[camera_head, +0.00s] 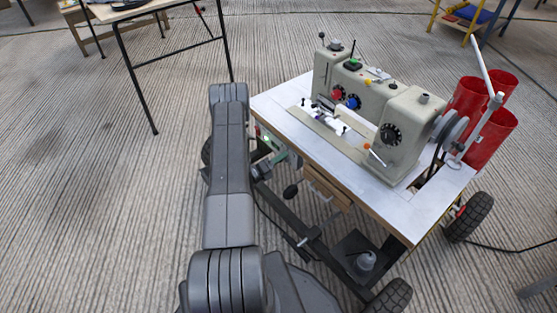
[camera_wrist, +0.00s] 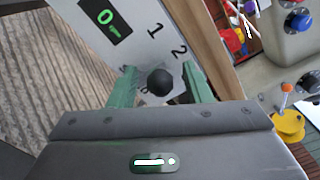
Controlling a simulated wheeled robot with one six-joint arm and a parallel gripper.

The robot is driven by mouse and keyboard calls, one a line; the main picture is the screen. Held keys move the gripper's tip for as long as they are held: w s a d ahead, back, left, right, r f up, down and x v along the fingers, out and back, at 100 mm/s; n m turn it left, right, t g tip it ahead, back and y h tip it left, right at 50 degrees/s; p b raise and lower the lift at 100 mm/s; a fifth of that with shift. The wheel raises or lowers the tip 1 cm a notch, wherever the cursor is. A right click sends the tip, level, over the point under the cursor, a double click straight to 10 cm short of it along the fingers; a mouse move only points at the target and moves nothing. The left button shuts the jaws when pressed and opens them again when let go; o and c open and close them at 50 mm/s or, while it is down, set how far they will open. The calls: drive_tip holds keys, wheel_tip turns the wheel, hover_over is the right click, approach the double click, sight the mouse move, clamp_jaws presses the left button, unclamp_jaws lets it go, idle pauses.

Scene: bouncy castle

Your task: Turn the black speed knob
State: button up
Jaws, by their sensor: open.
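The black speed knob (camera_wrist: 160,82) shows in the wrist view as a dark round knob in front of a pale panel (camera_wrist: 140,52) marked with numbers. A small display (camera_wrist: 105,18) with green characters is on that panel. My gripper (camera_wrist: 159,77) is open, with one green finger to the left of the knob and one to the right. Gaps show on both sides, and I cannot tell the distance in depth. In the head view my gripper (camera_head: 283,160) is at the table's left side, below its top. The knob cannot be made out there.
The sewing machine (camera_head: 330,75) stands on a white-topped wheeled table (camera_head: 285,100). A wooden drawer (camera_head: 325,186) and a black ball on a rod (camera_head: 291,191) are under the table edge, close to my gripper. Red cups (camera_head: 490,140) are at the right.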

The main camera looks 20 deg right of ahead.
clamp_jaws()
drive_tip(key=shift+s+f+m, duration=0.1)
drive_tip(key=shift+m, duration=0.2)
drive_tip(key=shift+s+d+f+m+b, duration=0.1)
drive_tip(key=shift+s+m+b, duration=0.1)
drive_tip(key=shift+m+b, duration=0.5)
drive_tip(key=shift+s+d+m+b, duration=0.1)
drive_tip(key=shift+s+m+b, duration=0.2)
drive_tip(key=shift+m, duration=0.75)
drive_tip(key=shift+s+d+f+m+b, duration=0.15)
drive_tip(key=shift+m+b, duration=0.35)
drive_tip(key=shift+m, duration=0.35)
drive_tip(key=shift+a+r, duration=0.1)
unclamp_jaws()
